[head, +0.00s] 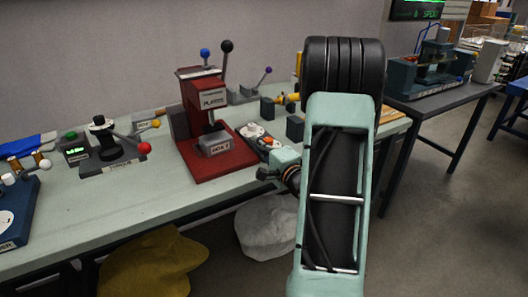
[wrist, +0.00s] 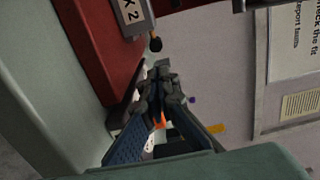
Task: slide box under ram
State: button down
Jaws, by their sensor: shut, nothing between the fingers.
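The red press (head: 203,110) stands on the bench, with levers on top and a dark ram (head: 211,117) in its middle. The grey box (head: 215,146), with a label ending in 2, sits on the red base just below the ram. I cannot tell how well it is centred. Its labelled face also shows at the top of the wrist view (wrist: 132,17). My gripper (head: 262,174) is to the right of the press base, apart from the box. In the wrist view my gripper's fingers (wrist: 160,72) are closed together and hold nothing.
A tray with small parts (head: 260,139) lies right of the press, near my wrist. A black fixture with a red-knobbed lever (head: 112,148) stands to the left. Dark blocks (head: 294,128) stand behind my arm. The bench's front strip before the press is clear.

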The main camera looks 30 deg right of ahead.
aim_at(232, 140)
jog(key=shift+w, duration=1.05)
jog(key=shift+w+a, duration=0.2)
jog(key=shift+a, duration=0.45)
jog(key=shift+w+a, duration=0.2)
jog(key=shift+a, duration=0.4)
jog(key=shift+w+a, duration=0.15)
jog(key=shift+a, duration=0.5)
jog(key=shift+w+a+b, duration=0.2)
jog(key=shift+a+b, duration=0.25)
jog(key=shift+a, duration=0.4)
jog(key=shift+d, duration=0.1)
